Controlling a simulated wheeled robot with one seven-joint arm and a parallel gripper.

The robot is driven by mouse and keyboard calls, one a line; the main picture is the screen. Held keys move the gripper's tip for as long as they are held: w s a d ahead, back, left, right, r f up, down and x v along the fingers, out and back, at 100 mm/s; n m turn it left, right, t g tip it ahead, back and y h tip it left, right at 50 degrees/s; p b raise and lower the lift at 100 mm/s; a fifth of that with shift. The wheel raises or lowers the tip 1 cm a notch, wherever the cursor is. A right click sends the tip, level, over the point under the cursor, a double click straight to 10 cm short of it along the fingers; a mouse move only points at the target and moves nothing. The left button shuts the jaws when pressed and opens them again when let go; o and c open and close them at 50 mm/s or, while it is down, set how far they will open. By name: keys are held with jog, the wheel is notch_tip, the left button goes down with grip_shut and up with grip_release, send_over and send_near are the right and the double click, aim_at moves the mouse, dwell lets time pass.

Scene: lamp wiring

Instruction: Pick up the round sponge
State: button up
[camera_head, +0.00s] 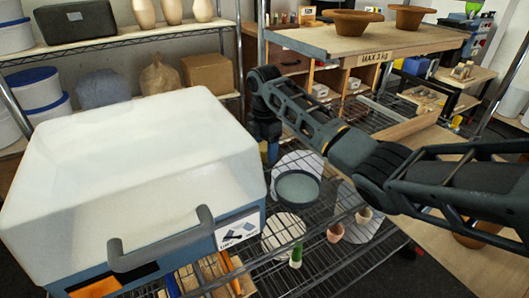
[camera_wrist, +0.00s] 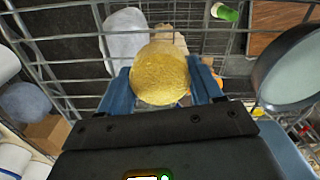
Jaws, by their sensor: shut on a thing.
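The round sponge (camera_wrist: 160,74) is yellow and speckled. In the wrist view it sits between the two blue fingers of my gripper (camera_wrist: 162,80), which are shut on it at its sides. In the head view my gripper (camera_head: 271,152) points down beside the cream machine, above the wire shelf. The sponge cannot be made out there. What lies directly under the sponge is hidden in the wrist view.
A grey-green dish (camera_head: 298,188) is close to my gripper on the wire shelf (camera_head: 322,262). Small pots (camera_head: 335,232) and a green-topped item (camera_head: 296,256) are nearer the front. A wooden shelf (camera_head: 365,42) is behind.

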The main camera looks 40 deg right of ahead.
aim_at(264, 146)
notch_tip(264, 146, up, 10)
dwell(0.6)
jog(key=o, duration=0.4)
jog(key=c, duration=0.3)
jog(key=shift+p, duration=0.35)
jog(key=shift+r, duration=0.1)
